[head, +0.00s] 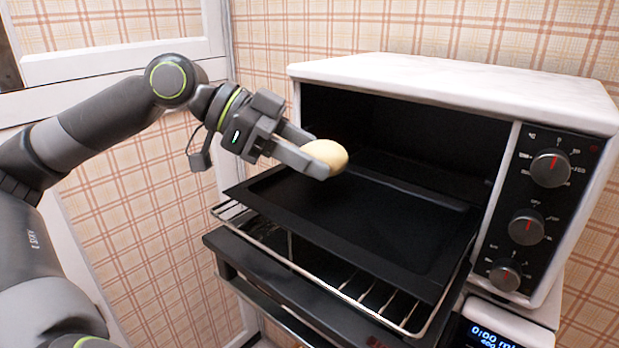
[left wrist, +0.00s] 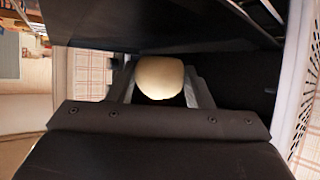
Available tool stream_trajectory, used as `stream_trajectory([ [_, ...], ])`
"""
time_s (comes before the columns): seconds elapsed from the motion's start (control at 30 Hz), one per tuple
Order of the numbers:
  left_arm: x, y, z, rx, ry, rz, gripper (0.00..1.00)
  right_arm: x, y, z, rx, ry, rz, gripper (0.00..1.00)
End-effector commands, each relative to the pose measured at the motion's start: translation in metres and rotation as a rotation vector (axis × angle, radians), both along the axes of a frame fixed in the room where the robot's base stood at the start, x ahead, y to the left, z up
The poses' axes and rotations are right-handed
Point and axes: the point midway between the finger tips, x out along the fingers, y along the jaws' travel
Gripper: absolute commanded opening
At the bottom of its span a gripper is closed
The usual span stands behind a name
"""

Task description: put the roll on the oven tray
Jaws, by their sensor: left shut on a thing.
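The roll (head: 328,155) is small, pale and rounded. My left gripper (head: 313,157) is shut on it and holds it over the left back part of the black oven tray (head: 370,240). The roll appears to be above the tray, not touching it. The left wrist view shows the roll (left wrist: 160,77) between the two fingers of my left gripper (left wrist: 160,88). The tray is pulled partly out of the oven on a wire rack and its visible surface is empty. My right gripper is not in view.
The white toaster oven (head: 450,85) is open, with its knobs (head: 527,226) on the right. A wire rack (head: 345,298) lies below the tray. The dark lowered oven door (head: 300,290) sticks out in front. A white appliance with a lit display (head: 490,338) stands under the oven.

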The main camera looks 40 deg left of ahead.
Motion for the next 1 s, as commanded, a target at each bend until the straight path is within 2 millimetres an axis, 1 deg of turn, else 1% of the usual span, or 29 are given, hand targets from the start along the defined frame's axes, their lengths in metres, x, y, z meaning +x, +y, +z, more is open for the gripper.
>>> stream_trajectory([
  [0.03, 0.000, 0.001, -0.013, 0.003, 0.006, 0.002, 0.24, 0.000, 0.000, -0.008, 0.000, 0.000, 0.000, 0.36],
  [0.1, 0.000, 0.001, -0.022, 0.003, 0.006, 0.002, 0.24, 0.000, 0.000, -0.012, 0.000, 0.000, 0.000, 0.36],
  [0.2, 0.000, 0.001, -0.029, 0.002, 0.003, 0.001, 0.24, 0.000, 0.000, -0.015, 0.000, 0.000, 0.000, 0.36],
  [0.5, 0.000, 0.000, -0.028, 0.000, 0.000, 0.000, 0.24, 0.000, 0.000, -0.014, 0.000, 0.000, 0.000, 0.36],
  [0.63, 0.000, 0.000, -0.033, 0.000, 0.000, 0.000, 0.24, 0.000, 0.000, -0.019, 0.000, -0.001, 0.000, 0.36],
  [0.67, 0.000, 0.000, -0.031, 0.000, 0.000, 0.000, 0.49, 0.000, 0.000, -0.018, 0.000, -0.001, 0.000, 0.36],
  [0.8, 0.000, 0.000, -0.031, 0.001, 0.000, 0.000, 0.67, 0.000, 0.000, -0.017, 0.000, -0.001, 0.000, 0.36],
  [1.0, 0.000, 0.000, -0.031, 0.001, 0.000, 0.000, 0.68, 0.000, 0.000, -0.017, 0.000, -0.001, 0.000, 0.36],
])
